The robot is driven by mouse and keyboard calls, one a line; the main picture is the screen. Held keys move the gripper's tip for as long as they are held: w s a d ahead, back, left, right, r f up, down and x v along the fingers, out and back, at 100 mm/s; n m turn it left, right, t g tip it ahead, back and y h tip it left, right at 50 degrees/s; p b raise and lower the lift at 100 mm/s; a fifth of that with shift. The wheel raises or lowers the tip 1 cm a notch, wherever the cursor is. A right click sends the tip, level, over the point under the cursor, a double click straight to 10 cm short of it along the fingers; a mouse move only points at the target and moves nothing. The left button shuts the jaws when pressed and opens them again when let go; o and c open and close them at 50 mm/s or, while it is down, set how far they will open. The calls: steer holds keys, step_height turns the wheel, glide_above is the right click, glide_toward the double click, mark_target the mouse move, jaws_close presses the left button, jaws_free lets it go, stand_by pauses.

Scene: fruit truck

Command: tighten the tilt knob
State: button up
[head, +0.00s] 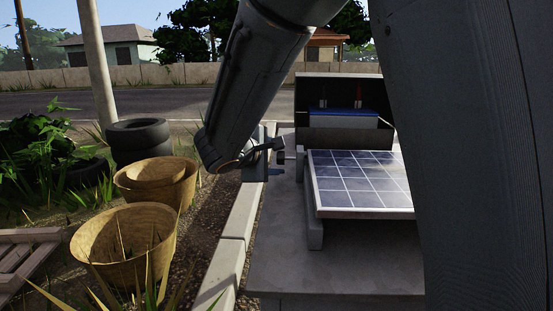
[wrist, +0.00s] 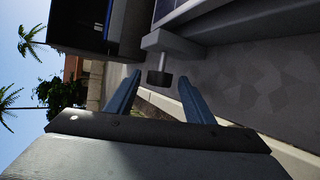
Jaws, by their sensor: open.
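The tilt knob is a short dark cylinder (wrist: 160,79) on a thin stem under the end of a grey bracket (wrist: 172,43). In the wrist view it shows between the tips of my gripper's (wrist: 160,76) two blue fingers, which are open with a gap on each side. I cannot tell whether the fingertips reach past it. In the head view my gripper (head: 272,157) is at the left side of the tilted solar panel (head: 360,180); the knob is hard to make out there.
The panel's mount stands on a grey slab (head: 335,258). An open box (head: 343,133) with a blue battery-like block is behind the panel. Woven baskets (head: 125,240) and stacked tires (head: 138,140) are at left, beyond a pale curb (head: 240,220).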

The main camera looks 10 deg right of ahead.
steer(key=v, duration=0.7)
steer(key=shift+s+a+r+p, duration=0.2)
steer(key=shift+s+p, duration=0.1)
